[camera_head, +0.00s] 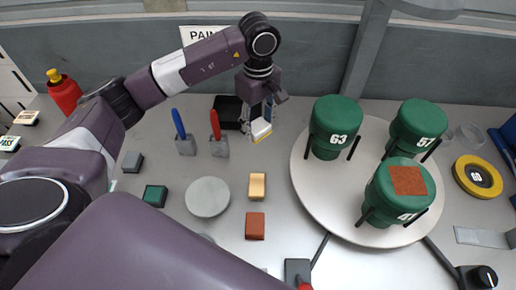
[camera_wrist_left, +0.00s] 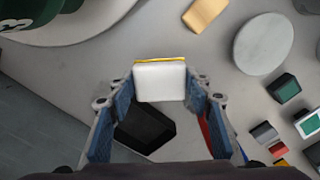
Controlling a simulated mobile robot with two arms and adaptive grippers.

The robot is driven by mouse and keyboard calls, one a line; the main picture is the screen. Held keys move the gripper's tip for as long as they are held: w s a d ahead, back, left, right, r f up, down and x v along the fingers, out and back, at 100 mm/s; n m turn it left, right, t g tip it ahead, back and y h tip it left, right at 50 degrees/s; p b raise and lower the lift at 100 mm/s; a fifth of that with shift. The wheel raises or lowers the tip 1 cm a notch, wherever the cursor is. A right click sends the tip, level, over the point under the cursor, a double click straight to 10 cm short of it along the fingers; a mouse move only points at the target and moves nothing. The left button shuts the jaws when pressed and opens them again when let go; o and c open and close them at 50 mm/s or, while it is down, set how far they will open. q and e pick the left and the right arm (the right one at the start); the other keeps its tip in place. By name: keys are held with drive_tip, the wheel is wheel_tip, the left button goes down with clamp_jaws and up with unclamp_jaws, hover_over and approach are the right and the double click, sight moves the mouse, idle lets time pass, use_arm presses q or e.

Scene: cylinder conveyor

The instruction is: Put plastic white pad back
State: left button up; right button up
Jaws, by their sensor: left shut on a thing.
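The white pad (camera_head: 261,129) is a small block with a yellow edge. It also shows in the left wrist view (camera_wrist_left: 160,82), between the fingertips. My left gripper (camera_head: 258,112) is shut on it and holds it beside a black open box (camera_head: 228,112) at the back of the table. The box also shows in the left wrist view (camera_wrist_left: 145,128), below and behind the pad. I cannot tell the exact height of the pad over the table. My right gripper is not in view.
A white round turntable (camera_head: 305,190) with green numbered cylinders (camera_head: 336,125) stands to the right. Blue- and red-handled tools (camera_head: 217,135) stand left of the gripper. A grey disc (camera_head: 208,197), a tan block (camera_head: 257,186) and a red-brown block (camera_head: 255,226) lie in front.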

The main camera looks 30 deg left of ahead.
use_arm(q)
drive_tip(key=p, duration=0.2)
hover_over(258, 158)
wheel_tip(258, 158, down, 7)
drive_tip(key=shift+r, duration=0.2)
wheel_tip(258, 158, down, 4)
drive_tip(key=shift+d+p, duration=0.1)
drive_tip(key=shift+p, duration=0.2)
drive_tip(key=shift+f, duration=0.4)
drive_tip(key=shift+f+b, duration=0.25)
drive_tip(key=shift+b, duration=0.1)
drive_tip(key=o, duration=1.2)
drive_tip(key=shift+r, duration=0.1)
drive_tip(key=shift+o, duration=0.2)
